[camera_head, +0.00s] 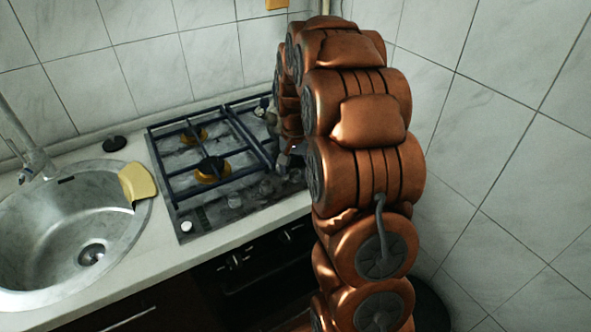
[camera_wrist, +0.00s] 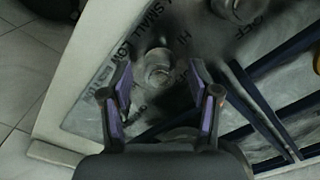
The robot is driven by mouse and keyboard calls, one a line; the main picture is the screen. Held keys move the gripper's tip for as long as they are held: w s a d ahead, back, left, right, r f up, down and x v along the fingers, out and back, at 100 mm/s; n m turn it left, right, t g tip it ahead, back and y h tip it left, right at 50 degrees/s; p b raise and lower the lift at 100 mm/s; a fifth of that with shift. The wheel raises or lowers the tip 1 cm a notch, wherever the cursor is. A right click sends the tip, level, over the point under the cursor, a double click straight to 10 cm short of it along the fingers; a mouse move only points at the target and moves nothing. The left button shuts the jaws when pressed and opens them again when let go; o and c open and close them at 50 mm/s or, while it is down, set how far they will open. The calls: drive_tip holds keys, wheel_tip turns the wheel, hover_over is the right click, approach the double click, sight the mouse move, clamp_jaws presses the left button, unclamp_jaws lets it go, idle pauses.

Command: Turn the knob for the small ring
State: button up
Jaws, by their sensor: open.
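In the wrist view a round grey knob (camera_wrist: 158,72) stands on the hob panel, with the printed words SMALL, LOW and HI around it. My gripper (camera_wrist: 161,78) is open, its two purple-padded fingers on either side of this knob. I cannot tell whether the pads touch it. In the head view my gripper (camera_head: 291,156) is low over the right part of the hob's front edge, partly hidden by my arm. The hob (camera_head: 178,212) has several knobs along its front. Which one lies between the fingers is hard to see there.
A second knob (camera_wrist: 238,9) beside the word OFF is at the top of the wrist view. Dark pan grates (camera_head: 170,172) cover the burners (camera_head: 212,169). A steel sink (camera_head: 40,250) with a yellow cloth (camera_head: 137,182) is at left. A tiled wall (camera_head: 500,150) stands right of my arm.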

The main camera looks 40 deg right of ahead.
sight(295, 170)
wheel_tip(295, 170, up, 12)
idle(0.5)
drive_tip(key=shift+f, duration=0.1)
drive_tip(key=s+a+r+n, duration=0.1)
drive_tip(key=s+a+n, duration=0.2)
drive_tip(key=s+a, duration=0.5)
drive_tip(key=s+a+f+n, duration=0.1)
drive_tip(key=s+a+n, duration=0.1)
drive_tip(key=s+a, duration=0.2)
drive_tip(key=s+a+f+n+g, duration=0.1)
drive_tip(key=s+a, duration=0.3)
drive_tip(key=s, duration=0.7)
drive_tip(key=s+a+f+n+p, duration=0.1)
drive_tip(key=s+a+f+n, duration=0.1)
drive_tip(key=s+a+n, duration=0.2)
drive_tip(key=s+a, duration=0.1)
drive_tip(key=s, duration=0.2)
drive_tip(key=shift+s+g, duration=0.3)
drive_tip(key=shift+g, duration=0.1)
clamp_jaws()
idle(0.5)
